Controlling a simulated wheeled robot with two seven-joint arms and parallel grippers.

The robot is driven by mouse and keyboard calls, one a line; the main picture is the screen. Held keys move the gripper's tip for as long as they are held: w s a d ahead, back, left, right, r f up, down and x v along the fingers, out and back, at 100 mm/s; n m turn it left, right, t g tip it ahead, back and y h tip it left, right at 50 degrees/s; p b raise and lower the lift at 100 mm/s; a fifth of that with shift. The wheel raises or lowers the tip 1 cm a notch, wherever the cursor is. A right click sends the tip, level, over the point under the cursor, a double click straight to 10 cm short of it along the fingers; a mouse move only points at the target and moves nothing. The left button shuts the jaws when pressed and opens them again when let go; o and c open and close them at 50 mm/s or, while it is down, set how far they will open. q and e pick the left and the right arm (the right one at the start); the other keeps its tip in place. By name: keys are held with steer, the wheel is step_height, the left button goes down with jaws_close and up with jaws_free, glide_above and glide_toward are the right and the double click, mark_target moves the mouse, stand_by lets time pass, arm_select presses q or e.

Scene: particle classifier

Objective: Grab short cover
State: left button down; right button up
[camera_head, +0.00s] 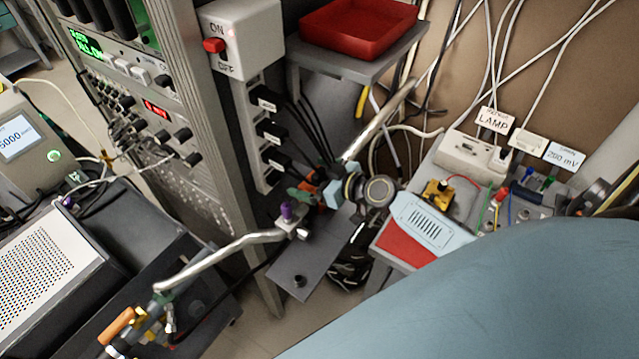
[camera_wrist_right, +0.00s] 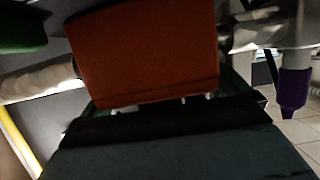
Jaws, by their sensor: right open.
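My right gripper (camera_head: 333,186) is open at the metal pipe fittings in the middle of the head view. A large orange block (camera_wrist_right: 145,55), probably the same one, fills the middle of the right wrist view, just beyond the dark gripper body. Whether the fingers touch it is hidden. A purple-tipped valve (camera_head: 287,211) stands to the left; a purple tip also shows in the wrist view (camera_wrist_right: 294,92). No piece is clearly identifiable as the short cover. My left gripper is out of view.
A grey instrument rack (camera_head: 195,120) and power strip (camera_head: 265,130) stand behind. A red tray (camera_head: 358,27) is on a shelf above. A metal pipe (camera_head: 225,250) runs down left. Cables and a lamp box (camera_head: 470,155) crowd the right. A grey plate (camera_head: 315,255) lies below.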

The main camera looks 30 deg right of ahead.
steer(key=c, duration=0.9)
steer(key=shift+r, duration=0.1)
steer(key=shift+c, duration=0.2)
